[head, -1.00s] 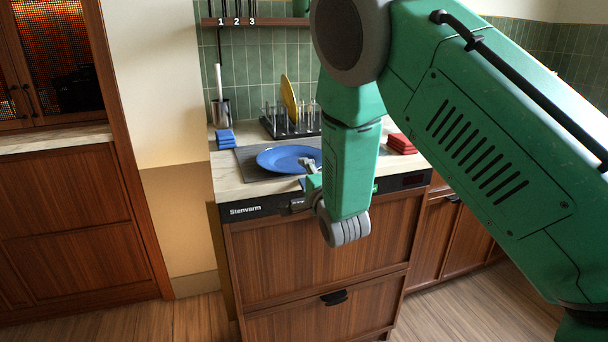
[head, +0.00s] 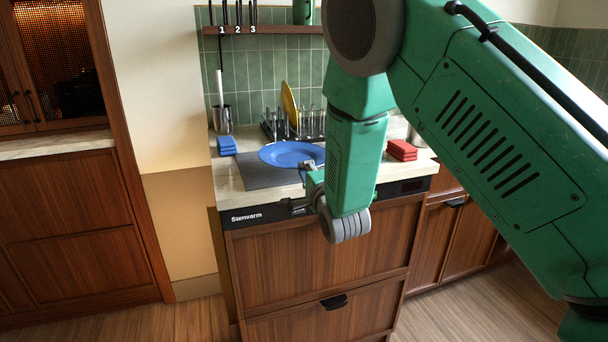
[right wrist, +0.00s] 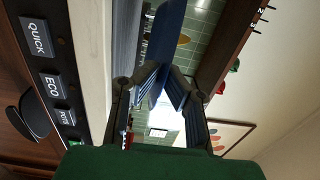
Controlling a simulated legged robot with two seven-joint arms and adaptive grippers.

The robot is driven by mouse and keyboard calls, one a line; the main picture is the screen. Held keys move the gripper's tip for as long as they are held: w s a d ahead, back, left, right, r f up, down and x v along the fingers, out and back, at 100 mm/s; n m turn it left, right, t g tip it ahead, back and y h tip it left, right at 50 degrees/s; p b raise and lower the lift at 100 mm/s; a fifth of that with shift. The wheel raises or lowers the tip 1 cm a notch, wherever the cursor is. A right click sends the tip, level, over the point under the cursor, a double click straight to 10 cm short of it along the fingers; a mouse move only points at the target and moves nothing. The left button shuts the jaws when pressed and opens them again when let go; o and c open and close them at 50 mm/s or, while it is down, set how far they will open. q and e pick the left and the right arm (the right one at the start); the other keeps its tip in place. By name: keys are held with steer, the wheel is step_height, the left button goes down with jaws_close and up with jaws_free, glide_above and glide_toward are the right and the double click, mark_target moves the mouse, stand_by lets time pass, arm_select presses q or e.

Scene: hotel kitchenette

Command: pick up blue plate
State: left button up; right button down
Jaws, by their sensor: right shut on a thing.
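The blue plate (head: 288,152) is above the grey mat (head: 262,177) on the counter in the head view. My right gripper (head: 309,168) is shut on its near right edge, and my forearm covers part of the scene to its right. More of the mat shows below the plate, which looks raised a little off it. In the right wrist view the plate (right wrist: 168,35) shows nearly edge-on between the fingertips (right wrist: 163,80). My left gripper is not in view.
A dish rack (head: 283,125) with a yellow plate (head: 289,103) stands behind. Blue sponges (head: 222,146) lie left and red ones (head: 402,149) right. A metal utensil holder (head: 222,119) stands at the back left, below a wall shelf (head: 262,30).

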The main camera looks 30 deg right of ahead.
steer(key=shift+f, duration=0.15)
steer(key=s+a+r+p, duration=0.1)
steer(key=s+r, duration=0.1)
steer(key=s, duration=0.5)
steer(key=s+a+r+p, duration=0.2)
steer(key=s+r, duration=0.1)
steer(key=s, duration=0.3)
steer(key=shift+s+a, duration=0.15)
steer(key=shift+s, duration=0.2)
